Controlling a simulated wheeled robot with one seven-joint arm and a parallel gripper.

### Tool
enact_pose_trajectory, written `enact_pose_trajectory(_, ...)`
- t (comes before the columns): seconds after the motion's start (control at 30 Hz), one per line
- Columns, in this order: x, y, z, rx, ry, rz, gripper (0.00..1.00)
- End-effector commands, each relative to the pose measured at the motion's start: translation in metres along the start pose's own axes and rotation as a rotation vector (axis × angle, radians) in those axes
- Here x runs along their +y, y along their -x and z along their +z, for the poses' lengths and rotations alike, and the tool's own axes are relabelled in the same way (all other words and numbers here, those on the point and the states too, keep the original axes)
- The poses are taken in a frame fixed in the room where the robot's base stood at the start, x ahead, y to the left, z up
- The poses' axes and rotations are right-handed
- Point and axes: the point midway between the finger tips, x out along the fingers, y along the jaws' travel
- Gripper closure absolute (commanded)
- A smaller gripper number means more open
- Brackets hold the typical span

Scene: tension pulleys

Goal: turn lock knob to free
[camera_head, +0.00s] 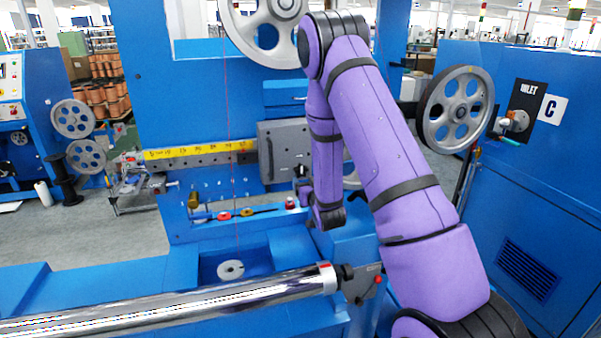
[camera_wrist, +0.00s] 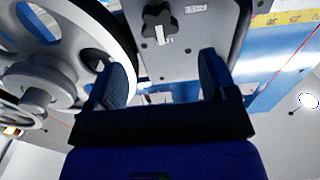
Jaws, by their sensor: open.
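A black star-shaped lock knob (camera_wrist: 160,20) sits on a grey plate (camera_wrist: 205,38) at the top middle of the wrist view. A small pale mark lies just below the knob. My gripper (camera_wrist: 163,78) is open, with its two dark blue fingers apart and nothing between them. The knob lies beyond the fingertips, between their lines, and seems apart from them. In the head view, the grey plate (camera_head: 272,140) is on the blue machine, left of my forearm. My gripper (camera_head: 303,187) is small and dark there, low by the plate's right side.
A large spoked pulley (camera_wrist: 45,70) fills the left of the wrist view, close to the left finger. In the head view, another pulley (camera_head: 457,108) stands right of my arm. A yellow scale strip (camera_head: 195,151) runs left of the plate. A shiny roller (camera_head: 170,308) crosses the front.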

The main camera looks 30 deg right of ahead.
Motion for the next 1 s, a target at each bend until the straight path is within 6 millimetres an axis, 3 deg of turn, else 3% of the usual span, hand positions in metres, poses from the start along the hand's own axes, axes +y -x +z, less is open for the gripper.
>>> enact_pose_trajectory(0.2, 0.000, -0.040, 0.000, 0.002, 0.000, 0.000, 0.22)
enact_pose_trajectory(0.4, 0.000, -0.067, 0.000, 0.000, 0.000, 0.000, 0.22)
enact_pose_trajectory(0.6, 0.000, -0.078, 0.000, -0.001, 0.000, 0.000, 0.22)
enact_pose_trajectory(0.87, 0.000, -0.080, 0.000, -0.001, 0.000, 0.000, 0.22)
enact_pose_trajectory(1.0, 0.000, -0.080, 0.000, -0.001, 0.000, 0.000, 0.50)
